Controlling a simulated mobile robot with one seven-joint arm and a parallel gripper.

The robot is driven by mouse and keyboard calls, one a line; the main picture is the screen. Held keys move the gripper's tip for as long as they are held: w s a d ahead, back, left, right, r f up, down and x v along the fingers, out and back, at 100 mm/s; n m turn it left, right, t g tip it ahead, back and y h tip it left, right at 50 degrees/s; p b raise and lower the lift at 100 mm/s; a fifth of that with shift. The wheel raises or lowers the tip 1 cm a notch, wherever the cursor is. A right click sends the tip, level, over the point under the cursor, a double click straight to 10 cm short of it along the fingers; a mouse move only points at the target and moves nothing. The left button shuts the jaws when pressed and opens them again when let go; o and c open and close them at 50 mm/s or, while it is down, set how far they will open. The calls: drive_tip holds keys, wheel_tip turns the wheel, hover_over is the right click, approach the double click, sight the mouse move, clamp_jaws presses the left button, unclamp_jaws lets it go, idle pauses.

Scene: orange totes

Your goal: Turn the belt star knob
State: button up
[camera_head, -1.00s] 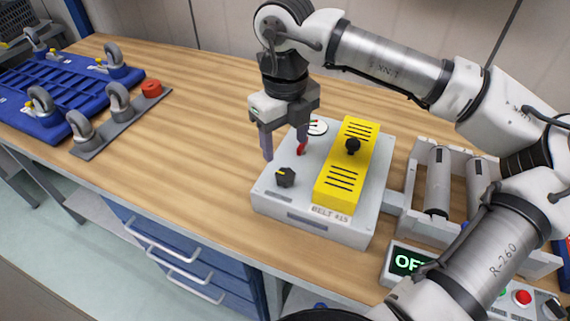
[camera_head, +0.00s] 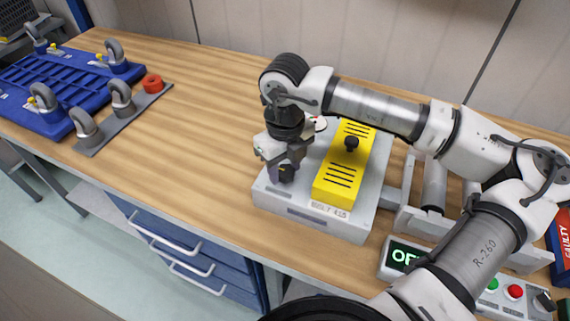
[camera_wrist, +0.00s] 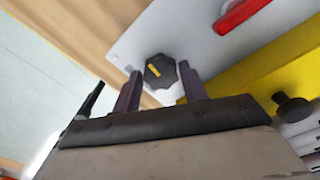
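The black star knob (camera_head: 287,175) with a yellow mark sits on the light grey belt box (camera_head: 300,210), at its front left; my gripper partly hides it in the head view. In the wrist view the knob (camera_wrist: 158,71) shows its lobed top, lined up with the gap between my two fingertips. My gripper (camera_wrist: 160,72) is open and empty, pointing down over the knob. I cannot tell whether the fingers touch it or how far they reach down around it.
A yellow slotted cover (camera_head: 335,180) with a black round knob (camera_head: 351,143) stands on the box, right of my gripper. A red lever (camera_wrist: 240,14) shows near the knob in the wrist view. Rollers and a display (camera_head: 402,257) lie right.

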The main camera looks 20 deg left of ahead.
drive_tip(key=c, duration=0.5)
drive_tip(key=shift+f, duration=0.1)
drive_tip(key=m+b, duration=0.1)
drive_tip(key=b, duration=0.1)
drive_tip(key=m+b, duration=0.1)
drive_tip(key=b, duration=0.1)
drive_tip(key=shift+f, duration=0.25)
drive_tip(key=m+b, duration=0.3)
drive_tip(key=b, duration=0.2)
drive_tip(key=shift+m, duration=0.4)
drive_tip(key=m+b, duration=0.4)
drive_tip(key=shift+r+m+b, duration=0.3)
drive_tip(key=shift+b, duration=0.05)
drive_tip(key=o, duration=1)
drive_tip(key=shift+c, duration=0.2)
